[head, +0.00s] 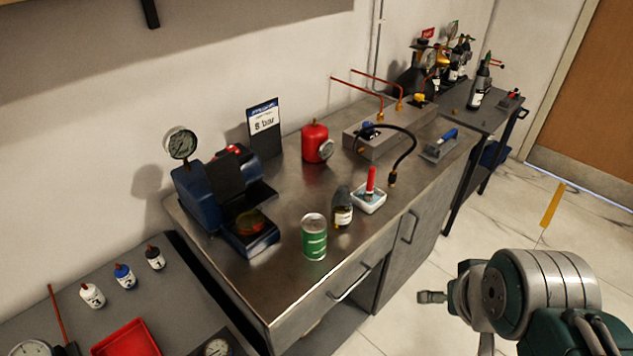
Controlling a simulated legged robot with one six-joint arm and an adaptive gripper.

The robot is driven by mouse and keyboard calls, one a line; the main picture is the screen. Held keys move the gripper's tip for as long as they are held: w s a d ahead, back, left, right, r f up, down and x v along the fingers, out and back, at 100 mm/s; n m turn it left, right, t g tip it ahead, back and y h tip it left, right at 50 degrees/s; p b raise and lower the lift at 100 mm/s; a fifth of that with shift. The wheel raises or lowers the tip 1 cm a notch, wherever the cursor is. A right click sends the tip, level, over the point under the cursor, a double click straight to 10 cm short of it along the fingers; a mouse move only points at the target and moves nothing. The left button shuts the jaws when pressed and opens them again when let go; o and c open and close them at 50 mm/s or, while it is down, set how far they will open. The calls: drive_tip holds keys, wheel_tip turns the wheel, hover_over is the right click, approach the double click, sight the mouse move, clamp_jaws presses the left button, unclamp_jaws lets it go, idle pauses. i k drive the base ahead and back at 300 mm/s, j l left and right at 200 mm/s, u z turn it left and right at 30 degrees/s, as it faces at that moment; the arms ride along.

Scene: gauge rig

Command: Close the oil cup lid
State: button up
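A dark blue device (192,200) stands at the left end of the metal bench, with a round dial gauge (181,143) on it. A dark flat panel (226,181) stands raised on the device and looks like an open lid. In front of it is a round amber-coloured opening (251,222), which looks like the oil cup. I cannot tell for certain which part is the lid. My gripper (432,297) seems to be the small grey end at the lower right, apart from the bench and far from the device. Its fingers are too small and hidden to read.
A green can (314,238), dark bottle (342,208), white dish (369,198) with a red-handled tool and red tank (316,142) stand right of the device. A black hose (410,150) arches farther right. The floor between my arm and the bench is clear.

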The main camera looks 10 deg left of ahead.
sight(224, 174)
drive_tip(key=u, duration=1.25)
drive_tip(key=i, duration=0.2)
drive_tip(key=u, duration=0.05)
